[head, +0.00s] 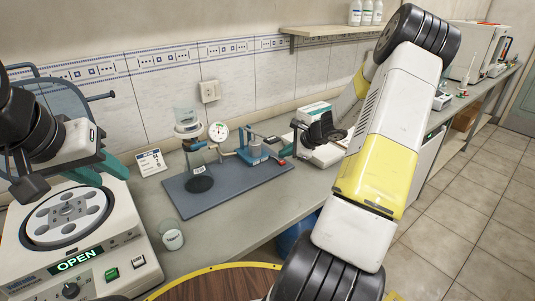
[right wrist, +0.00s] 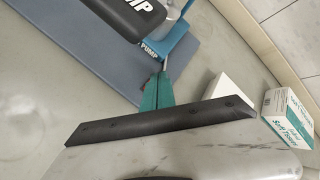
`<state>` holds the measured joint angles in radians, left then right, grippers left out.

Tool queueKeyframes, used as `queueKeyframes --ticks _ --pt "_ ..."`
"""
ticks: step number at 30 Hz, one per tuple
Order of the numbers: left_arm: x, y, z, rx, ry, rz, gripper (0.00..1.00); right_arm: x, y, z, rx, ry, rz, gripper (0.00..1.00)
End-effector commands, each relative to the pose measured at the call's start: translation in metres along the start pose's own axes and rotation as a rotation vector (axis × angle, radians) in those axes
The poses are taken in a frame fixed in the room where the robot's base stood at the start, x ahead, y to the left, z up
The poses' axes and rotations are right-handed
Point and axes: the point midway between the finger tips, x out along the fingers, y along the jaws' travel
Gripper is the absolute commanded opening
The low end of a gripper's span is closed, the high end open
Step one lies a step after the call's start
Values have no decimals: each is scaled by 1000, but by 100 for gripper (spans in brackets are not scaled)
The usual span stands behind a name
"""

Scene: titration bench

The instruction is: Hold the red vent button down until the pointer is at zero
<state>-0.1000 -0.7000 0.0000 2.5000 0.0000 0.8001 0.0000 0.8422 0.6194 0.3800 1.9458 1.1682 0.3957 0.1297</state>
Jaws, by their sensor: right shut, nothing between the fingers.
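The round white gauge (head: 218,131) stands above the blue-grey board; its pointer is too small to read. The blue pump (head: 255,150) is on the board, with a small red button (head: 282,162) at its right end. My right gripper (right wrist: 163,78) is shut and empty, its teal fingers beside the pump's blue base; a sliver of red shows by them. Whether they touch the button cannot be told. In the right wrist view the pump's black handle (right wrist: 138,15) is at the top. My left gripper (head: 102,168) hangs above the centrifuge at left; its finger gap is unclear.
The board (head: 215,203) carries a glass vessel (head: 198,165). A centrifuge (head: 110,240) reading OPEN is at left, a small jar (head: 172,236) in front. A tissue box (right wrist: 287,115) stands right of my right gripper.

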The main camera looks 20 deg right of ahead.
Motion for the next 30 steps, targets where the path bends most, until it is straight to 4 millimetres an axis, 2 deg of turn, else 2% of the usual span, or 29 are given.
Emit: queueKeyframes --ticks 30 --pt "0 0 0 0 0 0 36 6 4 -4 1 0 0 0"
